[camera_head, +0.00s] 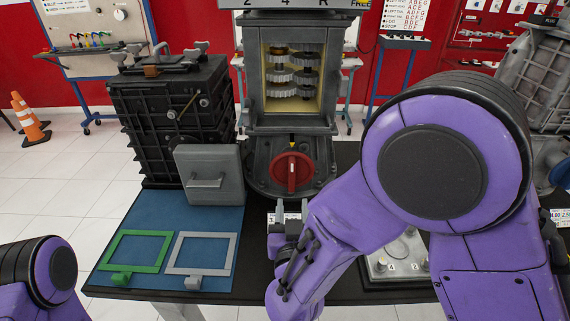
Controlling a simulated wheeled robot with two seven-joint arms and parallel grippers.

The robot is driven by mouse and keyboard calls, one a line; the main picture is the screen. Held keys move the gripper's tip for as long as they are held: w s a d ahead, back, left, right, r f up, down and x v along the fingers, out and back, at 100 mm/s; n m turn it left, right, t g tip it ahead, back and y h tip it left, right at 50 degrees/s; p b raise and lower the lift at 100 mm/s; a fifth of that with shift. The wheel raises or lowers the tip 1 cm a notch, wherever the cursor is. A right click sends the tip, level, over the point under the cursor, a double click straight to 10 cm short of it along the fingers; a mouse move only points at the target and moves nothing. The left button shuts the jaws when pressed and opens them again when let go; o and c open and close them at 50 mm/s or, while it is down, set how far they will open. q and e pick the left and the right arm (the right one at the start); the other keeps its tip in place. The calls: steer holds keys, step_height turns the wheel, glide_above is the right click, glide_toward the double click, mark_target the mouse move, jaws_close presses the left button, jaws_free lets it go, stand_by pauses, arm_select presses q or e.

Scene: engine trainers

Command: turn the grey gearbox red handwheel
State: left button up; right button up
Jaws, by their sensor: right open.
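The grey gearbox (257,155) stands at the middle of the table, with visible gears in its opening. Its red handwheel (291,173) is low on the front, a round knob with a raised upright bar and a small yellow mark above it. My right gripper (284,217) is open and empty, just below and in front of the handwheel and apart from it. My right arm covers the table to the right of the gearbox. Only a purple link of my left arm shows at the lower left; its gripper is out of view.
A black engine block (160,112) and a grey cover with a handle (209,178) stand left of the gearbox. A green frame (150,234) and a grey frame (202,236) lie on the blue mat (221,222). A control panel (378,276) is partly hidden by my right arm.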

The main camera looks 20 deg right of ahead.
mark_target(292, 174)
steer(key=p+x, duration=0.1)
steer(key=x, duration=0.8)
steer(key=shift+w+d, duration=0.1)
steer(key=shift+w, duration=0.3)
steer(key=shift+w+d+r, duration=0.1)
steer(key=shift+w+d, duration=0.05)
steer(key=shift+w, duration=0.15)
jaws_close()
